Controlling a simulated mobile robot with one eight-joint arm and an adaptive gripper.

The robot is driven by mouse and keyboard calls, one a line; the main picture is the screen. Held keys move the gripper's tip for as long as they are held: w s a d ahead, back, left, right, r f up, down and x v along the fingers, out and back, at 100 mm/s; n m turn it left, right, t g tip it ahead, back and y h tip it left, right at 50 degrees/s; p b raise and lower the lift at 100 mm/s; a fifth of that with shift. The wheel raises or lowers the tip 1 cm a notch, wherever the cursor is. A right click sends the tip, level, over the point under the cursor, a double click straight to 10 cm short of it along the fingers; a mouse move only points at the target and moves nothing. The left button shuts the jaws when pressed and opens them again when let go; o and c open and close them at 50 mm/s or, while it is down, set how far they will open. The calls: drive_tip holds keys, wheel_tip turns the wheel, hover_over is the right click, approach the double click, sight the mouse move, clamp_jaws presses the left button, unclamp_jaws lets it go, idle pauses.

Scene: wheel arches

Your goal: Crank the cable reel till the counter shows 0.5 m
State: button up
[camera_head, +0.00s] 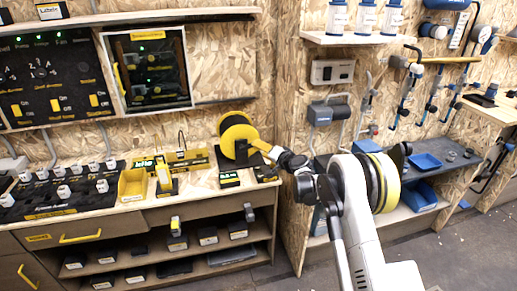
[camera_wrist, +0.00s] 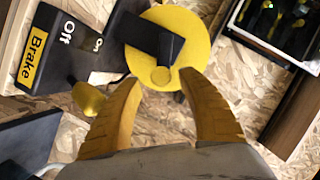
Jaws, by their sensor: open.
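The yellow cable reel (camera_head: 237,132) stands on the right end of the workbench in the head view. In the head view my gripper (camera_head: 268,151) reaches the reel from the right. A black block labelled Brake (camera_wrist: 35,60), with Off and On marks, sits beside the reel. I cannot read a counter value.
Small black labelled boxes (camera_head: 229,180) stand before the reel. A yellow bin (camera_head: 132,185) and a black switch board (camera_head: 60,193) are further left on the bench. A wall divider (camera_head: 293,190) stands to the right. Dark panels (camera_head: 150,68) hang behind the bench.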

drive_tip(key=v, duration=0.9)
drive_tip(key=shift+s+d, duration=0.25)
drive_tip(key=shift+s, duration=0.05)
drive_tip(key=shift+r, duration=0.15)
drive_tip(key=shift+c, duration=0.2)
